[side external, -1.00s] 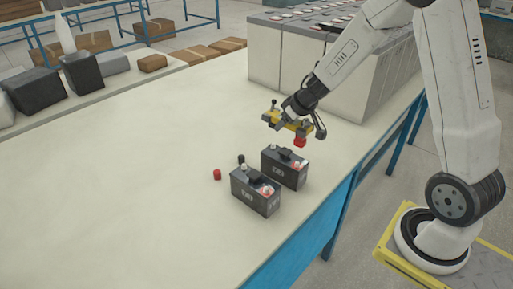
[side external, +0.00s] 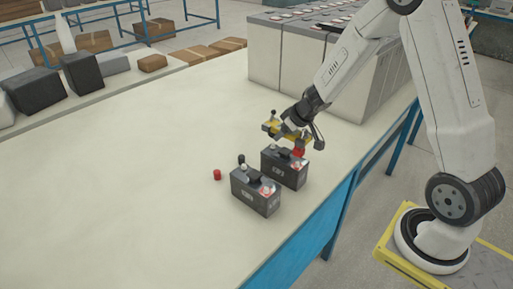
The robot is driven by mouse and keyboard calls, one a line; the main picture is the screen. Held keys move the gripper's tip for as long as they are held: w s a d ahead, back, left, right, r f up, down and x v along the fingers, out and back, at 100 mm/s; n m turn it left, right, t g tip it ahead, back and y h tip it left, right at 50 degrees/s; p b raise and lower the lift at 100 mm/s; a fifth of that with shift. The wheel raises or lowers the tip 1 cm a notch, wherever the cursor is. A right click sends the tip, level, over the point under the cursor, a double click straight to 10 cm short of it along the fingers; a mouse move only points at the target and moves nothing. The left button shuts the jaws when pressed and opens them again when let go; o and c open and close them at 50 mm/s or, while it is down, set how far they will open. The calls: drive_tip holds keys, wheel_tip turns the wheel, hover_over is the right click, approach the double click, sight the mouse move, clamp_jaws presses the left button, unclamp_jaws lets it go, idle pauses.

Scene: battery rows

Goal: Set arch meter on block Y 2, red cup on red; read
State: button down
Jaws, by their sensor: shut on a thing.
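My gripper (side external: 290,127) is shut on the yellow arch meter (side external: 272,126) and holds it over the rear dark battery block (side external: 283,172). The meter's red cup (side external: 298,148) hangs at its right end, just above the rear block's right end. I cannot tell whether it touches. A dark knob stands at the meter's left end. The block labels are too small to read surely, and the meter's face is hidden.
A loose red cap (side external: 217,175) and a small black cap (side external: 241,159) lie on the pale table (side external: 130,190) left of the blocks. A large bank of cells (side external: 300,65) stands behind. The table's left side is clear.

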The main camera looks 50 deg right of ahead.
sight(295, 132)
drive_tip(key=shift+f, duration=1.05)
drive_tip(key=shift+f, duration=1.2)
idle(1.2)
unclamp_jaws()
drive_tip(key=shift+f, duration=0.1)
drive_tip(key=shift+v, duration=3.9)
